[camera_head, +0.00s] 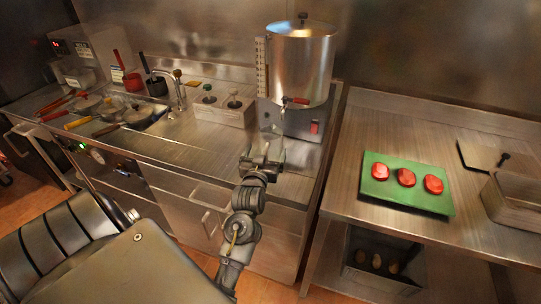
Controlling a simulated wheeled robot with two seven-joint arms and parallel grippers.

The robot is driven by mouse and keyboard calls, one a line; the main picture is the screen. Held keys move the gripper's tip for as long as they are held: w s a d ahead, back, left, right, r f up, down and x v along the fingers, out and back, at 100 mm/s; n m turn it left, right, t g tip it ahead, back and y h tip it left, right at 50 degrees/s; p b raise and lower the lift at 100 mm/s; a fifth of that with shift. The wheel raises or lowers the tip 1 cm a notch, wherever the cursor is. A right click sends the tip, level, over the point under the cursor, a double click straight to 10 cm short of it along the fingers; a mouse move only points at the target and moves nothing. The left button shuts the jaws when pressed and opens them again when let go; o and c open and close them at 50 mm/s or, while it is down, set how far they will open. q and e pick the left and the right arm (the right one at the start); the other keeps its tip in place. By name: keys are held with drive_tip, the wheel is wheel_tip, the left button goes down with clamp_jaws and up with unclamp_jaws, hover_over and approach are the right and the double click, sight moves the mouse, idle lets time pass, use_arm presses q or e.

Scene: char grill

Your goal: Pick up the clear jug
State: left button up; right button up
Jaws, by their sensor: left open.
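I cannot make out a clear jug in this view; it may be hidden or too faint to tell from the steel. My left gripper (262,153) is open, with its fingers spread just in front of the base of a tall steel dispenser (300,62). I see nothing between its fingers. The dispenser has a red-handled tap low on its front. My right gripper is not in view.
A steel counter (190,150) holds a box with two knobs (222,108), a faucet (178,90) and pans with coloured handles (88,104). On the right table (350,128), a green board (407,200) carries three red patties. A steel container (512,195) stands at the right edge.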

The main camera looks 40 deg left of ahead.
sight(268, 142)
use_arm(q)
drive_tip(key=shift+w+a, duration=0.15)
drive_tip(key=b+x, duration=0.3)
drive_tip(key=x, duration=0.1)
drive_tip(key=shift+w+a+r, duration=0.15)
drive_tip(key=shift+w+a, duration=0.05)
drive_tip(key=shift+w, duration=0.1)
drive_tip(key=shift+s+r, duration=0.1)
